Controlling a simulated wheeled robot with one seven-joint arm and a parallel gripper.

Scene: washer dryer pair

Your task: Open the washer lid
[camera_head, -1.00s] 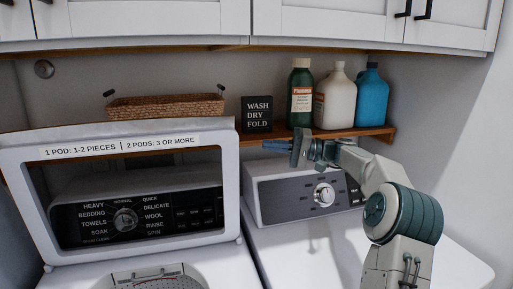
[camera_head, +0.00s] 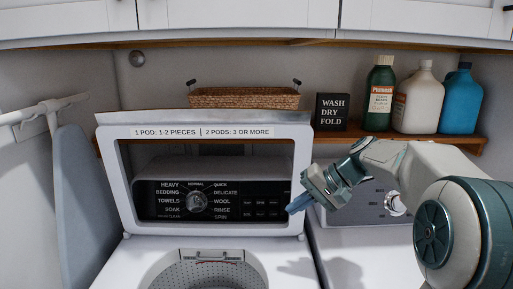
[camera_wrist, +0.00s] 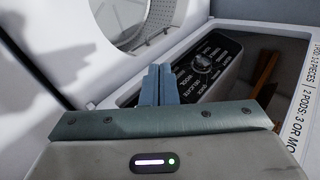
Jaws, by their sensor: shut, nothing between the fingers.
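The washer (camera_head: 207,270) stands at the left with its lid (camera_head: 120,190) raised upright. The lid is a white frame around a window, with a pod label along its top. The washer's control panel (camera_head: 225,200) shows through the window, and the perforated drum shows below in the opening. My gripper (camera_head: 292,208) is shut and empty, in front of the lid's right side in the head view. In the wrist view my gripper's blue fingers (camera_wrist: 160,84) are together, with the lid and drum opening (camera_wrist: 135,25) beyond them. I cannot tell whether the fingers touch the lid.
The dryer (camera_head: 375,235) stands to the right, partly behind my arm. A shelf above holds a wicker basket (camera_head: 243,98), a sign (camera_head: 331,111) and several bottles (camera_head: 417,100). An ironing board (camera_head: 85,210) leans at the left wall.

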